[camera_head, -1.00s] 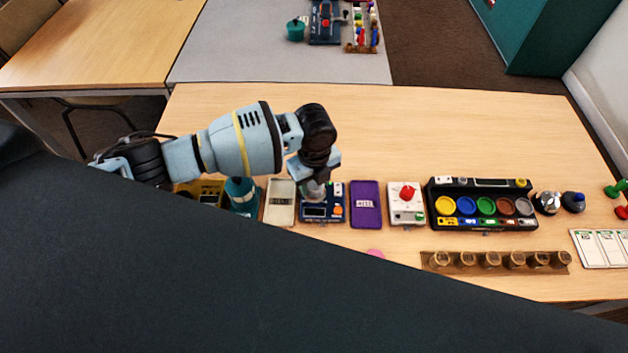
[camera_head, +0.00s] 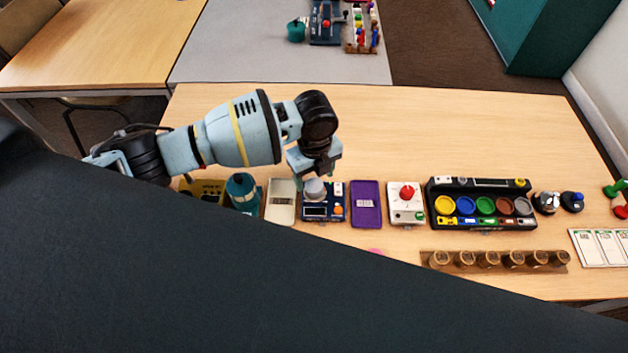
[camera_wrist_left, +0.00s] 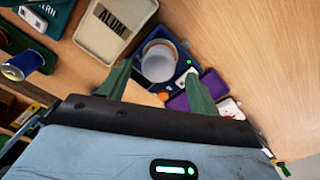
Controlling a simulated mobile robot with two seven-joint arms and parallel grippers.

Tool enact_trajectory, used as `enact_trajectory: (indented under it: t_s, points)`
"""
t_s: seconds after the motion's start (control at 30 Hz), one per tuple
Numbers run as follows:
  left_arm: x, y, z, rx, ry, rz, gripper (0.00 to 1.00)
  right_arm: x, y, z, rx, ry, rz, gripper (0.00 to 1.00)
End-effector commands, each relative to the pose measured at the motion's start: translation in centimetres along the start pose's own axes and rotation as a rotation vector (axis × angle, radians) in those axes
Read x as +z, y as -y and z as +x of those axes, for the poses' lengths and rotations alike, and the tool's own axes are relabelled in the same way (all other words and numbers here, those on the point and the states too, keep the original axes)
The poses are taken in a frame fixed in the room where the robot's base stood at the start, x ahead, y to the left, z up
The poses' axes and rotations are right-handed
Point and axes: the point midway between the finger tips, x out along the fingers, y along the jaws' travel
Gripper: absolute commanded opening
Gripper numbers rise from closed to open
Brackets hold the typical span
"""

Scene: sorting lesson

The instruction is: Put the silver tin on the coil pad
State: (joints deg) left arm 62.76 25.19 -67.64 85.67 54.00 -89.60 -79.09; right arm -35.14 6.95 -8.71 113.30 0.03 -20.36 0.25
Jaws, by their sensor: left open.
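The silver tin (camera_head: 315,188) stands upright on the blue device (camera_head: 321,214) with a small screen and an orange button. In the left wrist view the tin (camera_wrist_left: 158,62) shows from above as a round grey top with a pale rim. Any coil pad under it is hidden by the tin. My left gripper (camera_head: 308,176) is just above and behind the tin, open and empty. In the left wrist view its two green fingers (camera_wrist_left: 155,84) are spread apart, with the tin beyond them. My right gripper is not in view.
A cream ALUM tray (camera_head: 281,202) and a teal container (camera_head: 242,192) stand left of the device. A purple tray (camera_head: 366,204), a white box with a red knob (camera_head: 406,204) and a black case of coloured cups (camera_head: 483,183) stand right. The table behind is clear.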

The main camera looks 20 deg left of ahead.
Motion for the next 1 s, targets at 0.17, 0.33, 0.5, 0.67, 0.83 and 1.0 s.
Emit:
enact_trajectory:
  t_s: [0.17, 0.33, 0.5, 0.67, 0.83, 1.0]
  points:
    - [0.1, 0.1, -4.2, -0.006, 0.004, 0.000, 0.63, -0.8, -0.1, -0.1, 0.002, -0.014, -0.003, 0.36]
    - [0.1, 0.1, -7.0, -0.005, 0.003, -0.001, 0.63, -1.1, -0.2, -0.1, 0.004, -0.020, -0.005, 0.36]
    - [0.0, 0.1, -8.4, -0.002, 0.000, 0.000, 0.63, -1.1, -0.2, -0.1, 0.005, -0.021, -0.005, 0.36]
    - [0.0, 0.0, -8.8, 0.000, 0.000, 0.000, 0.63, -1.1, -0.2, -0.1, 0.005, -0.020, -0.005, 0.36]
    - [0.0, 0.0, -8.8, 0.000, 0.000, 0.000, 0.63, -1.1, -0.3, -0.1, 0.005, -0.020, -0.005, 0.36]
    - [0.0, 0.0, -8.8, 0.000, 0.000, 0.000, 0.44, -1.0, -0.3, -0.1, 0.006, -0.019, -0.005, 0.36]
